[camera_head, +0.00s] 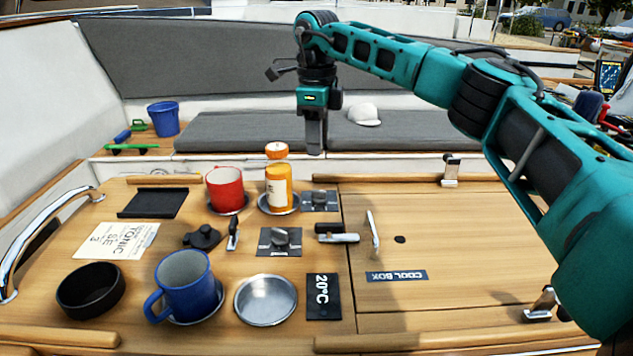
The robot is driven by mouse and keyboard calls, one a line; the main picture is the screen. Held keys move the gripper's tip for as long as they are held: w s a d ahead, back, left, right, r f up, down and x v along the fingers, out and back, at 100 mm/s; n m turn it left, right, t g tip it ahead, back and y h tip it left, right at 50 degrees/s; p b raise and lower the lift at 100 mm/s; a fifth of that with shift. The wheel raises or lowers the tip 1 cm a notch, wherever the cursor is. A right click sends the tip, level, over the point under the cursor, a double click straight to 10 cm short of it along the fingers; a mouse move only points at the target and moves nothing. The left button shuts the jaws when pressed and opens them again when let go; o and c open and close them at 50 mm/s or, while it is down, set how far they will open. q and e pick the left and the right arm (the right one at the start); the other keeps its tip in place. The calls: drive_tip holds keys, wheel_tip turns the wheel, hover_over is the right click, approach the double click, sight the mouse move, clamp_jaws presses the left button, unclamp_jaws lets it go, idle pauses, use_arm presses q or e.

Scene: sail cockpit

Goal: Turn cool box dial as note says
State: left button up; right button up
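The cool box lid (470,240) is a wooden panel on the right of the cockpit table, with a black COOL BOX label (397,276) upside down to me. A grey knob on a dark square plate (279,241) sits left of the lid. A similar smaller knob plate (319,199) is behind it. I cannot tell which is the cool box dial or read their settings. A white printed sheet (117,240) lies at left, its text turned and only partly legible. My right gripper (315,150) hangs pointing down above the table's back; its finger gap is not visible. My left gripper is out of view.
A black card reading 20°C (322,297) lies in front. Around the knobs stand a red mug (225,188), an orange-capped bottle (278,185), a blue mug (186,285), a metal dish (265,298) and a black bowl (91,290). An upright lever (372,233) stands near the lid.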

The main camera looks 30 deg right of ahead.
sight(319, 195)
wheel_tip(319, 195, down, 11)
drive_tip(key=shift+r, duration=0.1)
drive_tip(key=shift+c, duration=0.5)
clamp_jaws()
